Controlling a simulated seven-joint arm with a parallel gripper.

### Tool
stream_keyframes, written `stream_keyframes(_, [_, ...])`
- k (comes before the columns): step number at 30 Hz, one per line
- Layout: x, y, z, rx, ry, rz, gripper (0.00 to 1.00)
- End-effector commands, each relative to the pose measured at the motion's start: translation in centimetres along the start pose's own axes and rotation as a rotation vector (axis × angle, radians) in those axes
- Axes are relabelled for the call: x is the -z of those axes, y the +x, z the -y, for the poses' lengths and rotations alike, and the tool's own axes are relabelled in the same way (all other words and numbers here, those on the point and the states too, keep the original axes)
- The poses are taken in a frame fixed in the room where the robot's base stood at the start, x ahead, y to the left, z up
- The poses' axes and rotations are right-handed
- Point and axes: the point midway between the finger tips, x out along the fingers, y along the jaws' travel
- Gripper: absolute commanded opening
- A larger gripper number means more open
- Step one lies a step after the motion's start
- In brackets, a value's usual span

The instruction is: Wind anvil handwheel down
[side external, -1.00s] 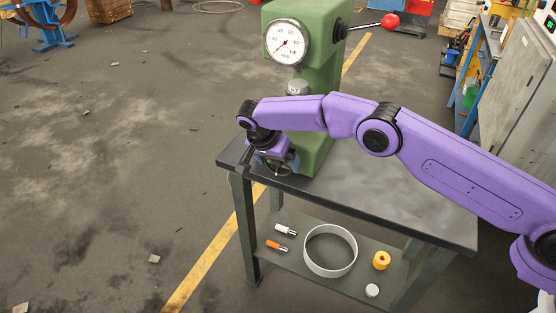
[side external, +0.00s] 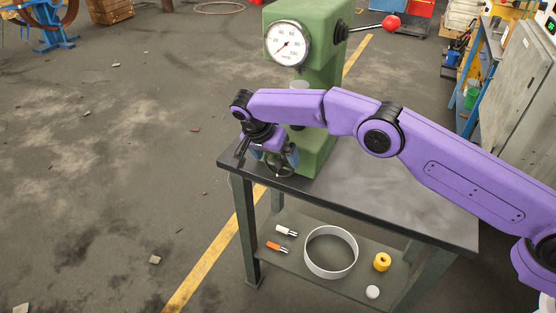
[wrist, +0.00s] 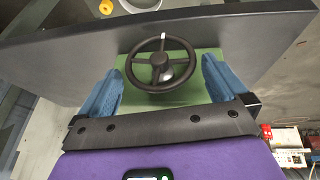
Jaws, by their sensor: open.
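The handwheel (wrist: 150,84) is a dark spoked wheel with a white mark on its rim. In the wrist view it lies between the blue fingers of my gripper (wrist: 163,70), with a visible gap on each side. The gripper is open and holds nothing. In the side view my gripper (side external: 276,160) is low at the front of the green press (side external: 322,100), and the handwheel (side external: 278,173) shows partly below it. My purple arm hides part of the press, including much of its anvil area. The round dial (side external: 288,44) has its needle toward lower left.
The press stands on a dark bench (side external: 400,209). Its red-knobbed lever (side external: 391,21) sticks out to the right. The lower shelf holds a pale ring (side external: 331,273), a yellow spool (side external: 382,262) and small items. The bench top at right is clear beneath my arm.

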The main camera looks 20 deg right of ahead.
Motion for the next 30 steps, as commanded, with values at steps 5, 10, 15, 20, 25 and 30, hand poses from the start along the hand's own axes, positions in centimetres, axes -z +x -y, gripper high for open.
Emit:
stream_keyframes(5, [-0.1, -2.8, 0.1, 0.004, -0.002, -0.001, 1.00])
stream_keyframes(10, [-0.1, -4.1, 0.1, 0.003, -0.001, 0.000, 1.00])
stream_keyframes(15, [-0.1, -4.3, 0.0, 0.001, -0.001, 0.001, 1.00])
stream_keyframes(20, [0.0, -4.3, 0.0, 0.001, -0.001, 0.001, 1.00])
stream_keyframes(25, [0.4, -4.3, 0.0, 0.026, -0.011, 0.031, 1.00])
stream_keyframes(30, [1.4, -4.4, -0.3, 0.116, -0.033, 0.133, 1.00])
